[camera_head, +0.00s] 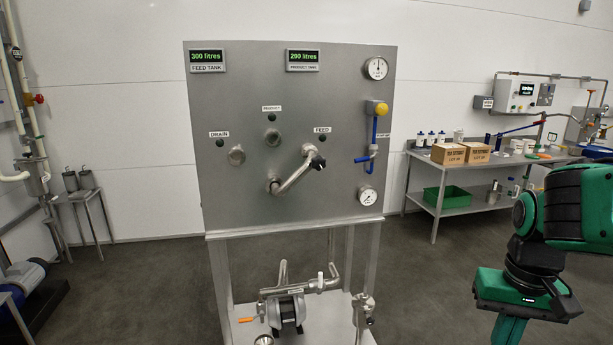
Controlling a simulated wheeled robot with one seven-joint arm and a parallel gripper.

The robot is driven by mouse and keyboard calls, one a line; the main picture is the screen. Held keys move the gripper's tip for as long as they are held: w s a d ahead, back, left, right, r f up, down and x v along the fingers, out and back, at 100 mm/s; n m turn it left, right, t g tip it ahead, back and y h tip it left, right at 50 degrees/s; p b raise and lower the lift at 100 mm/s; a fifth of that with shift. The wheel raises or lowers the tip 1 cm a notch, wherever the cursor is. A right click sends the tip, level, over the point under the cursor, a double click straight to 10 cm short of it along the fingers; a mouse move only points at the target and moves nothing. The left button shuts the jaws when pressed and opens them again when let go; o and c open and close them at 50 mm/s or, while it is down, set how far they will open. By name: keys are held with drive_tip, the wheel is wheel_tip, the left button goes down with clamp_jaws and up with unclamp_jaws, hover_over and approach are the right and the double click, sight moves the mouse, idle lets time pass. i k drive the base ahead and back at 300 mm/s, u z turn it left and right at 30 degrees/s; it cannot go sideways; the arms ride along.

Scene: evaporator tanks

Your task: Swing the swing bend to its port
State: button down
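The swing bend (296,176) is a shiny steel pipe on the upright steel panel (345,95). Its lower left end meets the panel at a round fitting, and it slants up to the right. The DRAIN port (237,156) and the PRODUCT port (272,137) show as uncovered round fittings.
A blue valve handle with a yellow knob (377,108) and two gauges are on the panel's right side. A pump (287,312) and pipes stand below. A steel bench (475,172) with boxes is behind right. Open floor lies between my arm and the panel stand.

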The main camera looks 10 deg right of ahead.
sight(309, 151)
drive_tip(key=u, duration=1.6)
drive_tip(key=k, duration=0.85)
drive_tip(key=z, duration=0.55)
drive_tip(key=i, duration=1.1)
